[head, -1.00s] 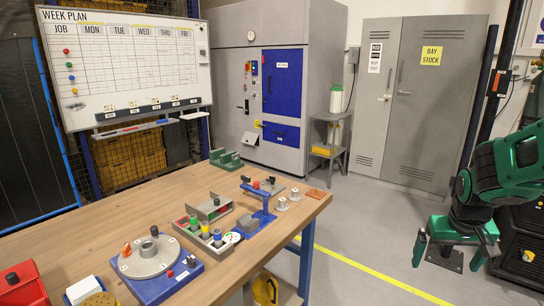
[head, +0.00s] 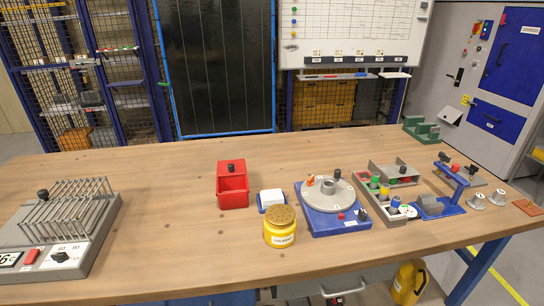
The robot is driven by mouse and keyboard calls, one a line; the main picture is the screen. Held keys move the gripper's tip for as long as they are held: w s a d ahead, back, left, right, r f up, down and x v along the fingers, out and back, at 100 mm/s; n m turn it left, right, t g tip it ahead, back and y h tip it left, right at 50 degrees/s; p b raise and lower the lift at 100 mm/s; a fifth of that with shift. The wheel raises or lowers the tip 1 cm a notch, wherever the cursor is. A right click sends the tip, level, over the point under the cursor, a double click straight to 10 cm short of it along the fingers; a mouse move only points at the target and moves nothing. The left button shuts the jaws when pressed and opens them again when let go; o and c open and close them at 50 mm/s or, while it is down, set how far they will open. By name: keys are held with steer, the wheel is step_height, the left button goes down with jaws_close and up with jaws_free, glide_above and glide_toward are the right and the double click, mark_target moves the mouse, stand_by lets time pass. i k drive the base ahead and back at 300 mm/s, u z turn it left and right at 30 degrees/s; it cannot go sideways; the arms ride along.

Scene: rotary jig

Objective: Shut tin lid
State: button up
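A red tin (head: 233,199) stands near the middle of the wooden bench. Its red lid, with a black knob (head: 231,168), appears raised at the back, with a darker hollow showing in front of it. The hinge is too small to make out. To its right stands a round yellow tub (head: 280,231) with a perforated brownish top and a white label. My gripper is not in the current head view.
A blue pad with a white block (head: 271,198) and a blue-based rotary jig (head: 335,207) lie right of the tin. A grey wire rack unit (head: 62,235) stands at the far left. Bench (head: 165,200) between rack and tin is clear. Parts trays (head: 393,172) stand farther right.

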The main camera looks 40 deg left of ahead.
mark_target(227, 168)
steer(key=u, duration=2.3)
steer(key=i, duration=1.05)
steer(key=z, duration=0.2)
